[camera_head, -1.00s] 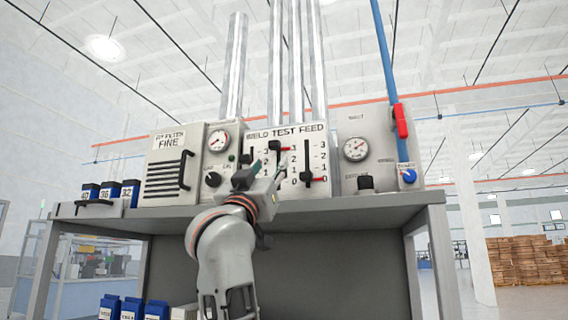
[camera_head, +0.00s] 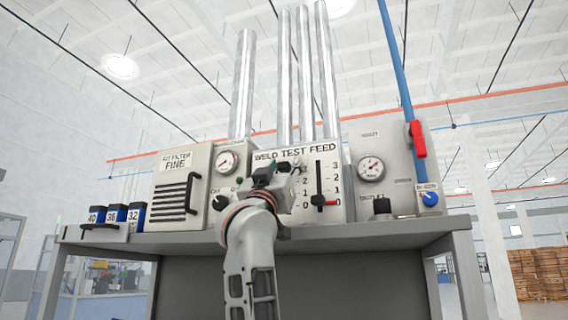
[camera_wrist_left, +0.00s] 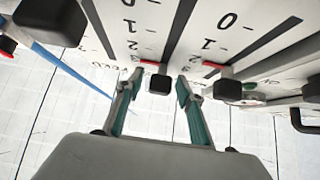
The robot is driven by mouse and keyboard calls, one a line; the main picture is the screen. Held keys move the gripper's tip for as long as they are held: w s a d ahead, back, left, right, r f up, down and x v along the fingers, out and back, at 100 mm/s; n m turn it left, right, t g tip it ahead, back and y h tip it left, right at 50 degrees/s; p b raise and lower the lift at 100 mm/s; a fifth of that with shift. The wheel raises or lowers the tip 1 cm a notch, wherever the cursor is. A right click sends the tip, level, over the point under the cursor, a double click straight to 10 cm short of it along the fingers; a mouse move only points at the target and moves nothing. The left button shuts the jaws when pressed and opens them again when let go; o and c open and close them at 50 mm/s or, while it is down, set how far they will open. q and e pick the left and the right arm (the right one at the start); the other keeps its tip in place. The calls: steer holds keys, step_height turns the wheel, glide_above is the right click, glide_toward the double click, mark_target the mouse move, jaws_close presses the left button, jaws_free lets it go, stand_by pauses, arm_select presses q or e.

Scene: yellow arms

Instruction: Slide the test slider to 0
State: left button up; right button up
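The grey panel (camera_head: 270,215) carries three vertical sliders under the words WELD, TEST and FEED. The test slider's black knob (camera_wrist_left: 158,84) has a red marker beside it near the 3, at the high end of its scale. My left gripper (camera_head: 275,170) is in front of the panel and hides most of the test and weld sliders in the head view. In the left wrist view its teal-padded fingers (camera_wrist_left: 160,82) are open, one on each side of the test knob, with gaps visible. The view does not show contact. My right gripper is not in view.
The feed slider knob (camera_head: 318,200) sits low, at 0. The weld knob (camera_wrist_left: 228,90) is close beside a left-gripper finger. A gauge (camera_head: 371,168), a black outlet knob (camera_head: 382,206) and a blue knob (camera_head: 429,198) are to the right. The bench edge (camera_head: 340,241) runs below the panel.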

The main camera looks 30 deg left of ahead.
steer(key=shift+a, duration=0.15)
arm_select(q)
jaws_close()
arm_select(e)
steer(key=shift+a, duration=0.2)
arm_select(q)
steer(key=shift+f, duration=0.1)
step_height(320, 180, down, 9)
steer(key=b, duration=0.6)
steer(key=shift+f, duration=0.1)
steer(key=shift+w+f+h, duration=0.1)
steer(key=shift+w+h, duration=0.05)
steer(key=shift+h, duration=0.15)
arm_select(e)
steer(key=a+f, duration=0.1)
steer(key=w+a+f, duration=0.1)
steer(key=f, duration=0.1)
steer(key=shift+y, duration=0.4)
arm_select(q)
jaws_free()
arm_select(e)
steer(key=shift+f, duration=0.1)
